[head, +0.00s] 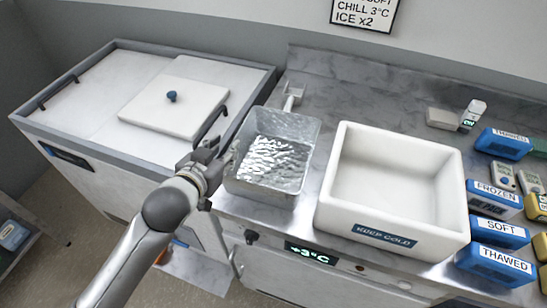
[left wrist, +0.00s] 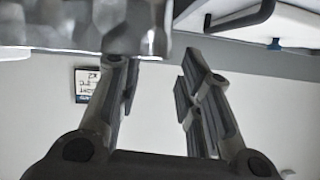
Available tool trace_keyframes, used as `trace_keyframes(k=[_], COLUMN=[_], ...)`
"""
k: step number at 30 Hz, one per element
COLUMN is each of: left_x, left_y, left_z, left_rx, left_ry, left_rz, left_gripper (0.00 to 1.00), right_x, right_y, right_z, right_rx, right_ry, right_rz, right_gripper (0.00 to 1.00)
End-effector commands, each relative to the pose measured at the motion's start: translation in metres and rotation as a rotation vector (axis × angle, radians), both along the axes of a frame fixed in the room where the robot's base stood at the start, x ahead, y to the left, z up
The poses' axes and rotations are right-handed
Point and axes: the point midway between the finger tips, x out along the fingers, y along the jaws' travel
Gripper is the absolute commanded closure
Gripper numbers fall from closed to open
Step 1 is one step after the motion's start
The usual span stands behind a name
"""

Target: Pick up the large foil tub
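A shiny silver tub (head: 301,135) with a rippled, foil-like surface inside sits on the counter, left of the white cold box. Whether the ripples are foil or liquid is unclear. My left gripper (head: 219,152) is at the tub's left side, close to its wall. In the left wrist view my left gripper (left wrist: 158,68) shows two fingers spread apart, with nothing held between them. The crinkled metal of the tub (left wrist: 70,22) fills the upper left there, close to one fingertip. Contact cannot be told. My right gripper is not in view.
A white open box marked KEEP COLD (head: 345,205) stands right of the tub and is empty. A white chest with a loose lid (head: 180,110) is at left. A metal tap (head: 292,95) stands behind the tub. Blue packs (head: 495,262) crowd the right.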

Motion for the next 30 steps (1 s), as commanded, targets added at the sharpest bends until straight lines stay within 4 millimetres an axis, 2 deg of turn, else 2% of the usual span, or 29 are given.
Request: trace_keyframes(k=[5, 15, 25, 30], left_x=[0.009, 0.044, 0.049, 0.049], left_y=[-0.003, -0.017, -0.018, -0.018], left_z=[-0.003, -0.019, -0.022, -0.022], left_rx=[0.000, 0.001, 0.000, 0.000], left_ry=[0.001, 0.001, 0.000, 0.000], left_rz=[0.000, 0.001, 0.000, 0.000], left_gripper=[0.67, 0.67, 0.67, 0.87], right_x=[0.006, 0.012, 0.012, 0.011], right_y=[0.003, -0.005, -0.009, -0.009], right_z=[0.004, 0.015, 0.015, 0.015], right_rx=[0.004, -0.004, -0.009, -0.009], right_ry=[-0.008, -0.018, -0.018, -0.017], right_rz=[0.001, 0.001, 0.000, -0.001], right_gripper=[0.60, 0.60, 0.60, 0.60])
